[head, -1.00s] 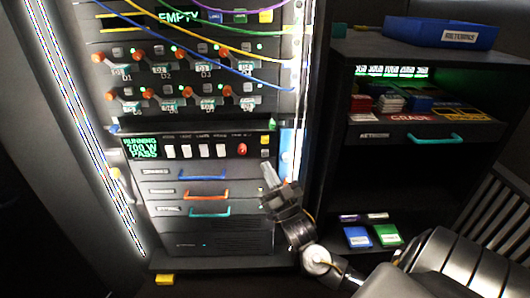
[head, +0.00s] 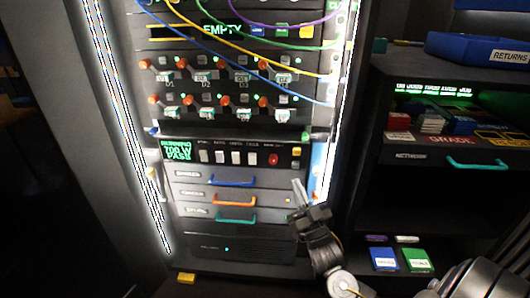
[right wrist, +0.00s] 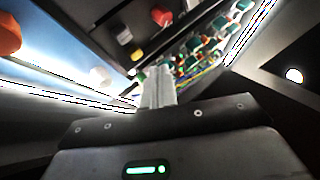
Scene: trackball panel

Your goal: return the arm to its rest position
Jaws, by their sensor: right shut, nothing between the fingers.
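In the right wrist view the closed fingers (right wrist: 158,88) point toward the rack, where blurred buttons and coloured knobs show. A gap to the rack face cannot be judged exactly. My right arm comes in from the lower right. My left gripper is not in view.
The rack holds drawers with blue (head: 232,181), orange (head: 234,200) and teal handles (head: 236,218). A dark shelf with a blue RETURNS bin (head: 470,48) stands at the right. A yellow block (head: 186,278) lies at the rack's foot. Cables hang across the rack's upper part.

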